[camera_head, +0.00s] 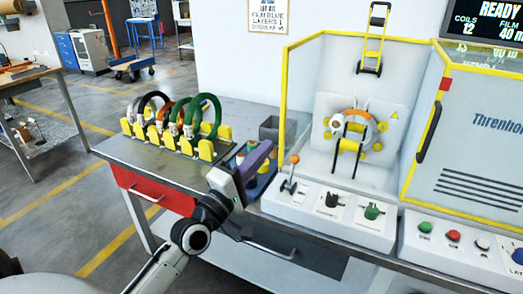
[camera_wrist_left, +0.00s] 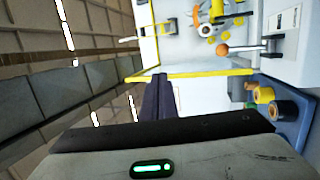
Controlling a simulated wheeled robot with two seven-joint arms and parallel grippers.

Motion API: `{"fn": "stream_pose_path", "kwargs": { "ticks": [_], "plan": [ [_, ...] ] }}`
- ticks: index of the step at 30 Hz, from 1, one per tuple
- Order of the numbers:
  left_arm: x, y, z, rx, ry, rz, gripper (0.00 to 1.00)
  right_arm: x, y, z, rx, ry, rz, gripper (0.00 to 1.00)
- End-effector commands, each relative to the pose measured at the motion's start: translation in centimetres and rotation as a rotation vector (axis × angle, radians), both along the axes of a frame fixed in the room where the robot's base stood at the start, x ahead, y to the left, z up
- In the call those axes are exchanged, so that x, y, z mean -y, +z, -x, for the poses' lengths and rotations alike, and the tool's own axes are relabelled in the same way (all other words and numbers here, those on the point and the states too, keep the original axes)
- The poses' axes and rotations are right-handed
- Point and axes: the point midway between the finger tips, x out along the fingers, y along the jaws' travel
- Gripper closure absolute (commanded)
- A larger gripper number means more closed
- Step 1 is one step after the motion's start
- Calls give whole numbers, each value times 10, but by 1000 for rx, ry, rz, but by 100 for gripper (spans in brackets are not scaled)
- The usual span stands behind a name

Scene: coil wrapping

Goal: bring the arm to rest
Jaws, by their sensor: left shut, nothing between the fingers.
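My left arm (camera_head: 190,235) comes in from the lower left. My left gripper (camera_head: 260,155) is over the right end of the workbench, in front of the wrapping machine. Its dark fingers are together and empty. The fingers also show shut in the left wrist view (camera_wrist_left: 158,97), with nothing between them. Below and behind the gripper is a blue tray (camera_head: 268,182) with film rolls, partly hidden by the gripper; in the left wrist view some rolls (camera_wrist_left: 282,110) stand in it. My right gripper is not in view.
A yellow rack (camera_head: 207,150) holds several coloured coils on the bench. The yellow-framed wrapping machine (camera_head: 359,105) has a coil (camera_head: 352,118) at its centre. A lever (camera_head: 292,165) with an orange knob stands close to the gripper. A grey bin (camera_head: 269,128) is behind it. Open floor lies left.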

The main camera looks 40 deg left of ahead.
Motion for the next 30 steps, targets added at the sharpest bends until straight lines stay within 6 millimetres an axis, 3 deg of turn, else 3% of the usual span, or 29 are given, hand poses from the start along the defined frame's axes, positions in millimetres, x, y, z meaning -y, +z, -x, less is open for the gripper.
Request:
{"fn": "stream_pose_path", "kwargs": {
  "ticks": [17, 20, 23, 26, 30],
  "plan": [
    [0, 0, 1, 0, 0, -1, 100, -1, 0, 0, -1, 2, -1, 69],
    [4, -9, 1, -25, 0, -28, 100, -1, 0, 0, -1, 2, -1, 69],
    [19, -42, 4, -105, -5, -128, 100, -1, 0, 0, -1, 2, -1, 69],
    [46, -99, 15, -240, -30, -313, 100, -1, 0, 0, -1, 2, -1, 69],
    [90, -192, 50, -440, -116, -643, 100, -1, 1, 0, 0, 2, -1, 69]
  ]
}}
